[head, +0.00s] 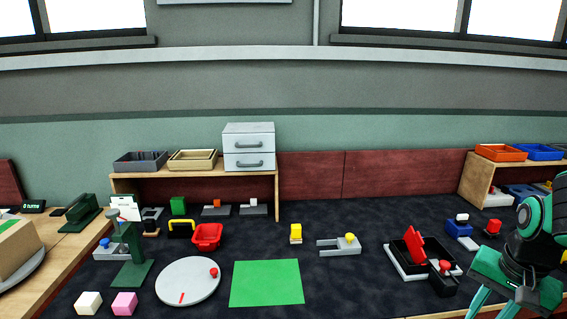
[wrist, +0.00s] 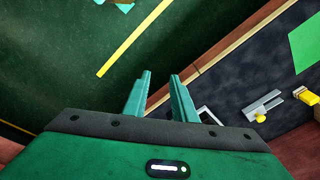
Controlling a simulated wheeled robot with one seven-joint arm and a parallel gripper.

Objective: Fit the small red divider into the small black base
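A red flat piece (head: 414,250), which looks like the divider, stands tilted in a black open-topped base (head: 399,251) at the right of the dark table. I cannot tell whether it is seated in a slot. A white plate edge shows under the base. A black block with a red knob (head: 445,266) sits at the base's front right. My gripper (head: 493,308) is at the lower right, to the right of and nearer than the base. In the wrist view my gripper (wrist: 160,74) is open and empty, its fingers apart. The divider and base are not clearly visible there.
A grey forked fixture with a yellow knob (head: 349,239) is left of the base. Blue (head: 459,229) and red (head: 493,226) small parts stand behind my gripper. A green mat (head: 266,283) and white disc (head: 188,283) lie further left.

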